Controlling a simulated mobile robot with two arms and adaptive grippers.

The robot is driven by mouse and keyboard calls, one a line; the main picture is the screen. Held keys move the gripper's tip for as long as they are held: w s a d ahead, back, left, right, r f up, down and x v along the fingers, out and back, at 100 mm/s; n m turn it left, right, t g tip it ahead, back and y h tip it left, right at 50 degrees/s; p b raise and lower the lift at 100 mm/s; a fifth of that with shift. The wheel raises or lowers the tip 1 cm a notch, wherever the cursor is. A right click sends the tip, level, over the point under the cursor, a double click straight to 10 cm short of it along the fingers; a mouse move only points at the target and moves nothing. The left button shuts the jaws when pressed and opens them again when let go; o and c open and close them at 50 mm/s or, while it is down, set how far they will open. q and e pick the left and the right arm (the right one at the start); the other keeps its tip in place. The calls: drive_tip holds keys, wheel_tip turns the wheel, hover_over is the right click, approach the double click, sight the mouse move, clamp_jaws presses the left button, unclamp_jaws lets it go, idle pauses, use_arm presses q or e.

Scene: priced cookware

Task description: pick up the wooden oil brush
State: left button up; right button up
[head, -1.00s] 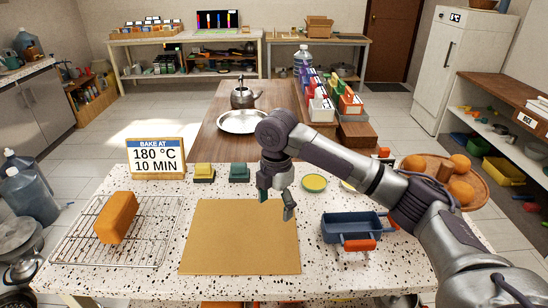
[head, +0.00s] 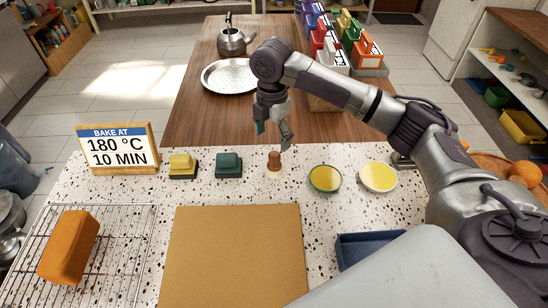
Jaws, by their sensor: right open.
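The wooden oil brush (head: 274,161) is a small brown wooden piece with a pale lower end. It stands upright on the speckled counter, between a dark green block and a yellow dish. My right gripper (head: 273,133) points down with its fingers apart and nothing between them. In the picture it is just above the brush top and looks apart from it; the exact height gap is hard to tell. My left gripper is out of the picture.
Yellow (head: 183,165) and green (head: 229,165) blocks stand left of the brush. Two yellow-filled dishes (head: 325,178) (head: 378,176) are to its right. A brown board (head: 237,255) lies in front, with a blue pan (head: 362,248) beside it. A sign (head: 118,149) and a rack with a loaf (head: 69,247) are left.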

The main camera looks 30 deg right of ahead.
sight(273, 153)
wheel_tip(273, 153, down, 6)
drive_tip(key=shift+r+p, duration=0.25)
drive_tip(key=shift+p, duration=0.1)
drive_tip(key=shift+f, duration=0.2)
drive_tip(key=shift+s+d+f, duration=0.1)
drive_tip(key=shift+f, duration=0.25)
drive_tip(key=f, duration=0.1)
drive_tip(key=f+p, duration=0.1)
drive_tip(key=f, duration=0.1)
drive_tip(key=shift+s+f+p, duration=0.25)
drive_tip(key=shift+p, duration=0.1)
drive_tip(key=shift+f, duration=0.5)
drive_tip(key=c, duration=1.2)
drive_tip(key=shift+c, duration=0.2)
drive_tip(key=shift+r, duration=0.15)
